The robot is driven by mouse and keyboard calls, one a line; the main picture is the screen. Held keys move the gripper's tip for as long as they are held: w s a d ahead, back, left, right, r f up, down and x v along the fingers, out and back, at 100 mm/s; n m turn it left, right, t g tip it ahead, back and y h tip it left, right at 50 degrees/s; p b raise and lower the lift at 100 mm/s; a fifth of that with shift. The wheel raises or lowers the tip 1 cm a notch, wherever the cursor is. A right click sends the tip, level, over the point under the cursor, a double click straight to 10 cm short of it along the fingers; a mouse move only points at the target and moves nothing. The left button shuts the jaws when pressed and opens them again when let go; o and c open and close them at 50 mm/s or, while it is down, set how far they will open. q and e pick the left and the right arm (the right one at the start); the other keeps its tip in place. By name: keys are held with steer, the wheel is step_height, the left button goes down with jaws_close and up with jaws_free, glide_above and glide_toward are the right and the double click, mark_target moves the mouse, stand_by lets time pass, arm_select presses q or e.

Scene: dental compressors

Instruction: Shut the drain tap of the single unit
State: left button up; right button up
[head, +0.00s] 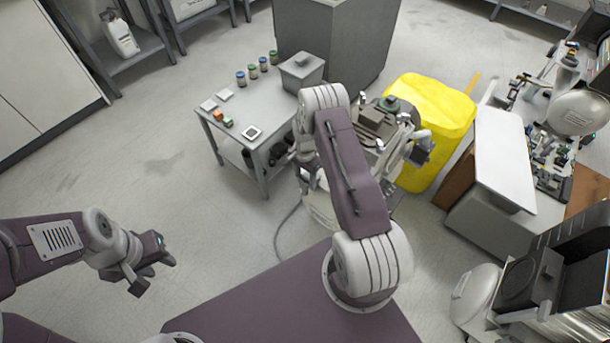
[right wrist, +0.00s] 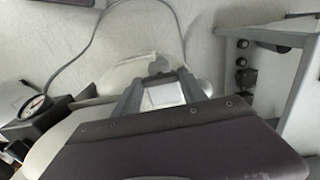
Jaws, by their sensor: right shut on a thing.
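The single unit (head: 378,128), a compressor with a pale tank, stands beyond my right arm, which hides part of it in the head view. In the right wrist view its pale tank (right wrist: 105,82) lies under my right gripper (right wrist: 160,76). That gripper is shut on a small grey part at the tank, seemingly the drain tap (right wrist: 158,65). The tap is mostly hidden, and its handle position cannot be told. In the head view my right gripper is hidden behind its own arm. My left gripper (head: 153,276) is open and empty above the floor, well away from the unit.
A grey side table (head: 240,118) with jars and small boxes stands left of the unit; its leg shows in the right wrist view (right wrist: 298,95). A hose (right wrist: 85,45) lies on the floor. Open floor lies left.

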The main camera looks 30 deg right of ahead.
mark_target(305, 178)
stand_by(0.3)
steer(key=o, duration=1.4)
steer(key=shift+c, duration=0.2)
step_height(305, 178, up, 9)
steer(key=p, duration=0.2)
steer(key=shift+p, duration=0.3)
